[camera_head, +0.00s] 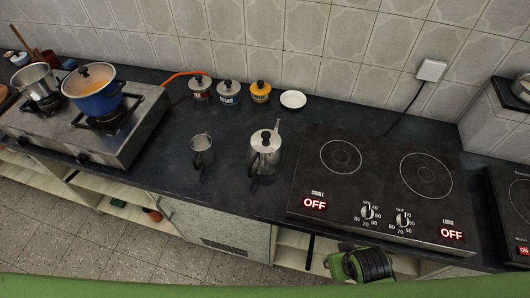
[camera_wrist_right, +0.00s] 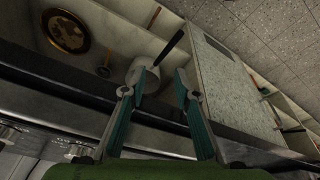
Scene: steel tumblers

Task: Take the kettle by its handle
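The steel kettle (camera_head: 264,153) stands upright on the dark counter in the head view, left of the cooktop. Its black handle (camera_head: 265,138) is on the near side and its spout points back to the right. A steel tumbler (camera_head: 202,152) stands to its left. My right gripper (camera_wrist_right: 160,76) is open in the right wrist view, its two teal fingers apart with nothing seen gripped. It faces the shelves under the counter, away from the kettle, which that view does not show. My left gripper is not in view.
A black two-ring cooktop (camera_head: 382,190) reading OFF lies right of the kettle. Three lidded jars (camera_head: 228,92) and a white saucer (camera_head: 293,99) stand behind. A gas stove (camera_head: 85,125) with pots is left. A pan with a dark handle (camera_wrist_right: 172,46) sits on the shelf beyond my right fingers.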

